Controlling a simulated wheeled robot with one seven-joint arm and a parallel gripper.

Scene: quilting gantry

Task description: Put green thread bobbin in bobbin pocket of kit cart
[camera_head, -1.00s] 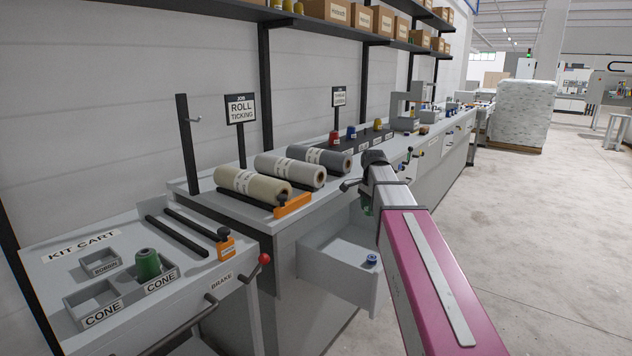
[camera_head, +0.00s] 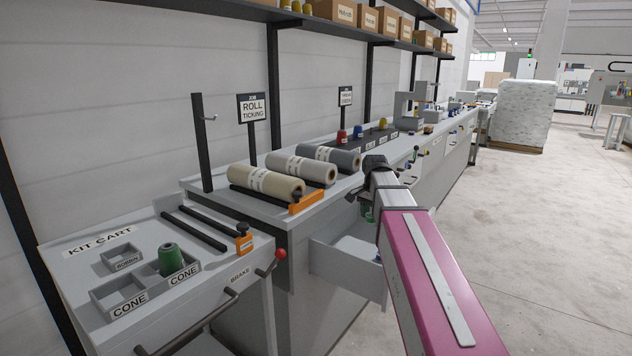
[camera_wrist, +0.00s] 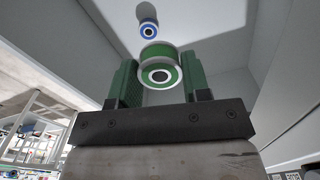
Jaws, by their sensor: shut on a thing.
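The green thread bobbin (camera_wrist: 158,76), with a white ring on its end, is between the green fingers of my gripper (camera_wrist: 160,82) in the wrist view. My gripper is shut on it, above the inside of the open drawer (camera_head: 343,272). In the head view my arm hides most of the gripper and the bobbin; only a bit of green (camera_head: 367,212) shows. The kit cart (camera_head: 75,270) is at the left. Its small bobbin pocket (camera_head: 127,263) looks empty and sits behind the two cone pockets.
A green cone (camera_head: 171,260) stands in the right cone pocket; the left one looks empty. A blue bobbin (camera_wrist: 148,29) lies in the drawer. Ticking rolls (camera_head: 265,182) lie on the bench.

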